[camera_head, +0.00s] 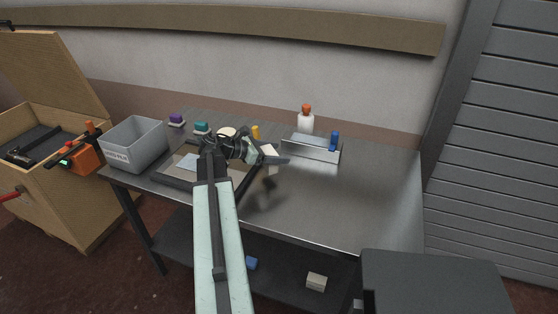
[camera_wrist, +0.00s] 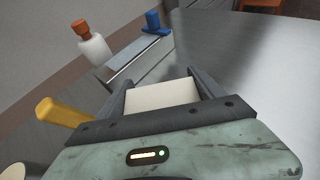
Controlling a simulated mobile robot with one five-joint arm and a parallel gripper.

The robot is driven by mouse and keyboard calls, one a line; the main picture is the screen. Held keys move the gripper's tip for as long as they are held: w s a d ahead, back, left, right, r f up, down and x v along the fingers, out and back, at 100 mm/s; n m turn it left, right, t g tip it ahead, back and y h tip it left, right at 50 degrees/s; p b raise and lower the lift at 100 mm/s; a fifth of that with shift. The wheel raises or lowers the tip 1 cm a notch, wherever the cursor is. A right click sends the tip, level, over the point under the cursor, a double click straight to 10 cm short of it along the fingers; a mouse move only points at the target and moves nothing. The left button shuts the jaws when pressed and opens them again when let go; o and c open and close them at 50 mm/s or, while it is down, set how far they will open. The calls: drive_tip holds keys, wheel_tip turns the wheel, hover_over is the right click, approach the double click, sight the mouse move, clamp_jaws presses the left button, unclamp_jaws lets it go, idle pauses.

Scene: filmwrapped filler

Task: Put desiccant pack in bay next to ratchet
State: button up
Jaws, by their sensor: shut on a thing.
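My gripper (camera_head: 277,159) is shut on a small cream-white block, seemingly the desiccant pack (camera_wrist: 162,95). In the head view the pack (camera_head: 269,150) shows partly at my jaws, above the steel table. In the wrist view it sits between both fingers. An open wooden case (camera_head: 85,205) with a raised lid stands at the left and holds a dark insert (camera_head: 35,143) with dark shapes. I cannot make out the ratchet or the separate bays for certain. A dark-edged tray (camera_head: 165,179) on the table is partly hidden behind my arm.
A grey labelled bin (camera_head: 135,143) stands at the table's left end. At the back are a white bottle with an orange cap (camera_head: 305,122), a metal holder (camera_head: 312,149) and a blue item (camera_head: 334,141). The right of the table (camera_head: 370,190) is clear.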

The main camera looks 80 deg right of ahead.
drive_tip(key=shift+s+d, duration=0.15)
drive_tip(key=shift+d, duration=0.05)
drive_tip(key=f+b, duration=0.4)
drive_tip(key=shift+s+d, duration=0.25)
drive_tip(key=shift+d, duration=0.05)
drive_tip(key=shift+r, duration=0.2)
drive_tip(key=shift+f, duration=0.15)
drive_tip(key=o, duration=1.6)
